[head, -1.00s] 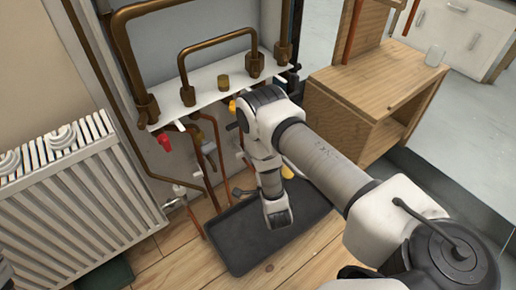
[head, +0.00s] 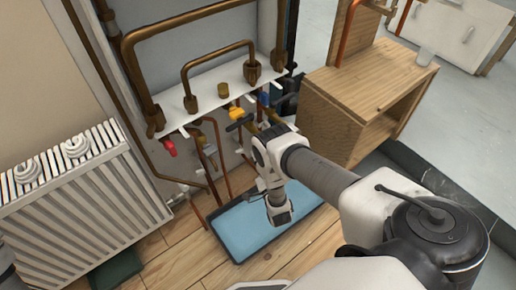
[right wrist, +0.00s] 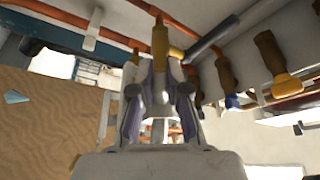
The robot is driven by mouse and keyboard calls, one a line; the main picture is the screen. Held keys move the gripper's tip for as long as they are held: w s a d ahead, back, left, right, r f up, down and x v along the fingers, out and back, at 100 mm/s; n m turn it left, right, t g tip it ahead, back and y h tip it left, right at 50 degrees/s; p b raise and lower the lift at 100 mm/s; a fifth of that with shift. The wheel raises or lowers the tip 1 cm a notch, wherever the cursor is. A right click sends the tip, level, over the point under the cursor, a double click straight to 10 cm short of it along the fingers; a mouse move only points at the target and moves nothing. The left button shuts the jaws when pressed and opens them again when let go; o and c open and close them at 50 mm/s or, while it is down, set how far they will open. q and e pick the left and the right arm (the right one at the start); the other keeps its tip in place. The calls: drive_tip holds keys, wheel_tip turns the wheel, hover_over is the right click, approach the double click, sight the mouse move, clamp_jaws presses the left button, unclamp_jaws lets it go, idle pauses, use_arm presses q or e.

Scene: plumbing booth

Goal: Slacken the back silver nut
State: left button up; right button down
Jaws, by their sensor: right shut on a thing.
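In the right wrist view the fingers of my right gripper (right wrist: 160,75) are close together, shut on a small grey fitting that fits the back silver nut. The fingers hide most of it. A brass-coloured pipe piece (right wrist: 160,38) rises just beyond the fingertips. My left gripper is not in view.
A shallow tray (head: 238,238) with a light blue surface lies on the wooden floor below. Copper pipes and a red valve handle (head: 170,148) hang under the white shelf (head: 208,92). A radiator (head: 75,195) stands left, a wooden cabinet (head: 335,105) right.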

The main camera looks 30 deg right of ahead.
drive_tip(key=c, duration=1.1)
unclamp_jaws()
drive_tip(key=shift+c, duration=0.2)
